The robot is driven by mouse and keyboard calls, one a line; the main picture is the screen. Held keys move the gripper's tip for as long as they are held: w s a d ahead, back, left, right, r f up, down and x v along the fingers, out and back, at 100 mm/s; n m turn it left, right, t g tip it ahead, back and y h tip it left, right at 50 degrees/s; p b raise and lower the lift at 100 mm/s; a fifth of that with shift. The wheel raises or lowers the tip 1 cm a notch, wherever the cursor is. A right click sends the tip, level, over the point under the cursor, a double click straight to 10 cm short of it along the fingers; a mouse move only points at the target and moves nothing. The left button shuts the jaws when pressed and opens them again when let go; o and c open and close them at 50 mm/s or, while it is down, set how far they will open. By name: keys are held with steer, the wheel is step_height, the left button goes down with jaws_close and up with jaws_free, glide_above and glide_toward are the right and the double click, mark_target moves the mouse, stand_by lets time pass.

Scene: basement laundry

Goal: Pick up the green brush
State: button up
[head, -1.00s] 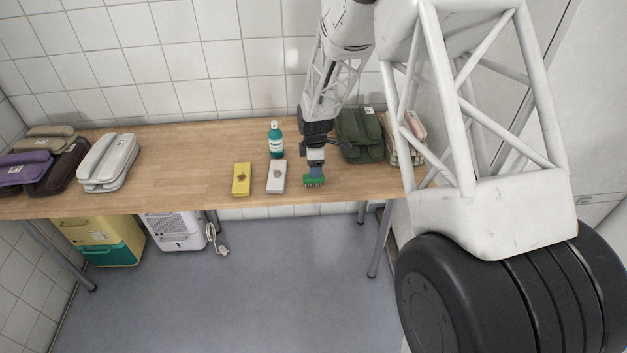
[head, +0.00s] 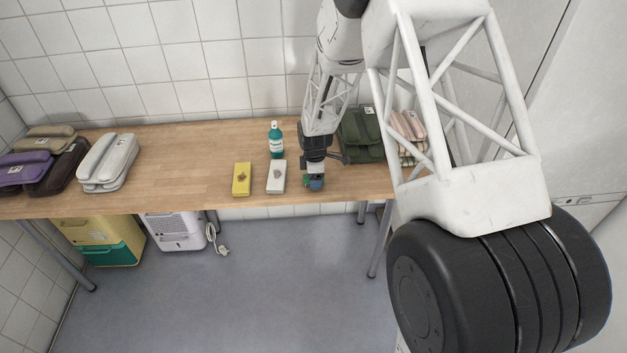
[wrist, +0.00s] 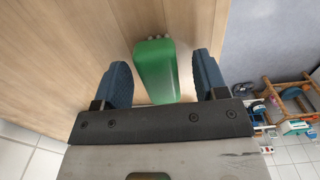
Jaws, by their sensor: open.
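The green brush (wrist: 157,70) lies on the wooden table and shows between the two blue fingers of my gripper (wrist: 160,82) in the wrist view. The fingers are open, with a gap on each side of the brush. Small pale bristle tufts show at its far end. In the head view my gripper (head: 314,182) is low over the table's front edge and hides most of the brush (head: 306,182); a bit of green shows at its left.

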stand_by(0.3)
steer(key=c, duration=1.1)
steer(key=shift+r, duration=0.15)
steer(key=shift+r, duration=0.85)
steer(key=shift+s+r, duration=0.2)
steer(key=shift+r, duration=0.65)
steer(key=s, duration=0.5)
steer(key=s+d+r, duration=0.1)
steer(key=s, duration=0.4)
steer(key=s+d, duration=0.1)
steer(key=s, duration=0.4)
steer(key=shift+s+d+r, duration=0.1)
steer(key=shift+s+r, duration=0.05)
steer(key=shift+s, duration=0.05)
